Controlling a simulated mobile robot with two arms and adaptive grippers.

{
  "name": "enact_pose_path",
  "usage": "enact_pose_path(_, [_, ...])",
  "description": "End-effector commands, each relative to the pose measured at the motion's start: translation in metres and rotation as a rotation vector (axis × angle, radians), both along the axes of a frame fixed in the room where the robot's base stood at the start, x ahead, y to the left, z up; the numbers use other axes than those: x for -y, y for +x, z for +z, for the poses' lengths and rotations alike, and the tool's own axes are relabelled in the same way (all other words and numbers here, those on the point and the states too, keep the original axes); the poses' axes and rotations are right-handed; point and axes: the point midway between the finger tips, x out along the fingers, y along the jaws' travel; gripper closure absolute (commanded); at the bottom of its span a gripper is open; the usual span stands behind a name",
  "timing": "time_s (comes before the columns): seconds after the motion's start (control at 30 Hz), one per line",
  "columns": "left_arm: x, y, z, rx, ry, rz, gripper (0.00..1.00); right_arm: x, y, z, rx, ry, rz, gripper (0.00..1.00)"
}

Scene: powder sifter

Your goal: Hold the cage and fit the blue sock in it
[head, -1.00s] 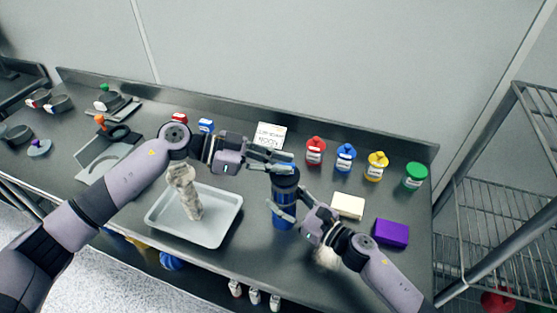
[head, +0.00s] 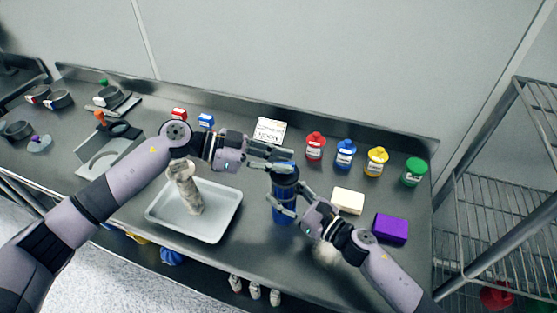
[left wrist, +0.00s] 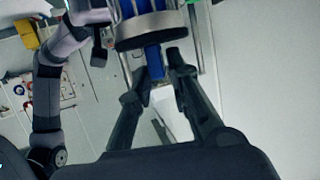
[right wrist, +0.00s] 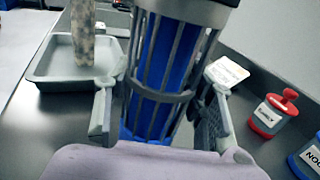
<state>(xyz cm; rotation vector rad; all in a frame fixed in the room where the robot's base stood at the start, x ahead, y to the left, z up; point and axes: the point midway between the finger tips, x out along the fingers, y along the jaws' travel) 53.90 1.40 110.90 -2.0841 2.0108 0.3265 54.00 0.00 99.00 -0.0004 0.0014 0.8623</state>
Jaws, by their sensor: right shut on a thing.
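The cage (right wrist: 187,52) is an upright cylinder of grey bars with a dark collar on top. The blue sock (right wrist: 165,60) is inside it and shows between the bars. My right gripper (head: 283,203) is shut around the cage from the front right, a finger on each side in the right wrist view (right wrist: 160,112). My left gripper (head: 284,160) is at the cage's top. In the left wrist view, a blue end (left wrist: 154,62) sticks out past the collar (left wrist: 150,32), between my left fingers (left wrist: 157,66), which stand apart. Contact there is unclear.
A grey tray (head: 222,226) with a tall speckled piece (head: 188,190) stands left of the cage. A cream block (head: 348,200) and purple block (head: 391,228) lie right. Several coloured jars (head: 345,155) and a white sign (head: 270,130) stand behind.

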Motion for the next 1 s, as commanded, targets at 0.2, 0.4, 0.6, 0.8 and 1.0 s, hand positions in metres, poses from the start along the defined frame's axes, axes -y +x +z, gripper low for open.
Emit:
enact_pose_path(0.2, [0.0, 0.0, 0.0, 0.0, 0.0, 0.0, 0.66, 0.0, 0.0, 0.0, -0.001, 0.0, 0.0, 0.82])
enact_pose_path(0.4, [0.0, 0.0, 0.0, 0.0, 0.0, 0.0, 0.66, 0.0, 0.0, 0.0, 0.0, 0.0, 0.0, 0.82])
enact_pose_path(0.6, [0.0, 0.0, 0.009, 0.002, 0.001, -0.001, 0.66, 0.0, 0.0, 0.0, 0.0, 0.0, 0.0, 0.82])
enact_pose_path(0.8, [-0.001, 0.001, 0.045, 0.007, 0.001, 0.0, 0.66, 0.0, 0.0, 0.0, 0.0, 0.0, 0.0, 0.82])
enact_pose_path(1.0, [0.0, 0.0, 0.081, 0.004, 0.001, 0.0, 0.66, 0.0, 0.0, 0.0, 0.0, 0.0, 0.0, 0.82])
